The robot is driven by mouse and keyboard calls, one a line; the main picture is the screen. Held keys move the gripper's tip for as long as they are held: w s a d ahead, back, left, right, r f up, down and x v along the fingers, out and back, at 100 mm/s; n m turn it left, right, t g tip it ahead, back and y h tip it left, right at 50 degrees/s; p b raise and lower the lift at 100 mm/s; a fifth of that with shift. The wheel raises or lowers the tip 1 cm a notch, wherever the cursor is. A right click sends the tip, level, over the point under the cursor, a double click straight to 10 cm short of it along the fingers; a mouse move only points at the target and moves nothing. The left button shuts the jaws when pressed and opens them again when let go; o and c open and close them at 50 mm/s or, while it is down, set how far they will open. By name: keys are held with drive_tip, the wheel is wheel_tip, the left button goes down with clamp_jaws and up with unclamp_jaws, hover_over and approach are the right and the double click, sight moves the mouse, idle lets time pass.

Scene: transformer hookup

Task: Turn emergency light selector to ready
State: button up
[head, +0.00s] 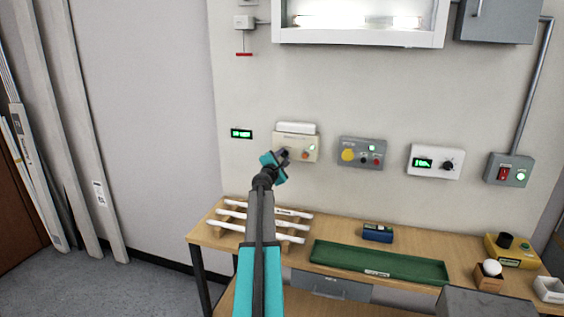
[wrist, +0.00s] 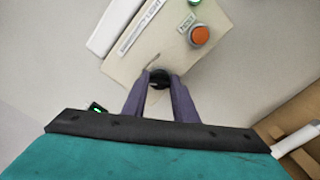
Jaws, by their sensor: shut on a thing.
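The emergency light box (head: 307,142) is a beige panel on the wall, with a white lamp bar (head: 296,128) above it. In the wrist view the panel (wrist: 140,67) shows an orange button (wrist: 199,35) and a black selector knob (wrist: 159,76). My gripper (wrist: 160,80) is shut on the knob, one purple finger on each side of it. In the head view my gripper (head: 284,155) is at the left part of the panel and covers the knob. The knob's pointer and its position marks cannot be made out.
Below is a wooden bench with a rack of white tubes (head: 264,222) and a green tray (head: 378,263).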

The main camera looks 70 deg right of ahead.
drive_tip(key=m+b, duration=0.4)
drive_tip(key=b, duration=0.2)
drive_tip(key=shift+d+f+b, duration=0.1)
drive_tip(key=shift+d+b, duration=0.05)
drive_tip(key=shift+b, duration=0.15)
drive_tip(key=m+b, duration=0.2)
drive_tip(key=b, duration=0.1)
drive_tip(key=shift+r+m, duration=0.25)
drive_tip(key=shift+m, duration=0.05)
drive_tip(key=o, duration=1)
drive_tip(key=shift+f, duration=0.1)
drive_tip(key=shift+o, duration=0.2)
drive_tip(key=shift+f, duration=0.1)
drive_tip(key=shift+a, duration=0.2)
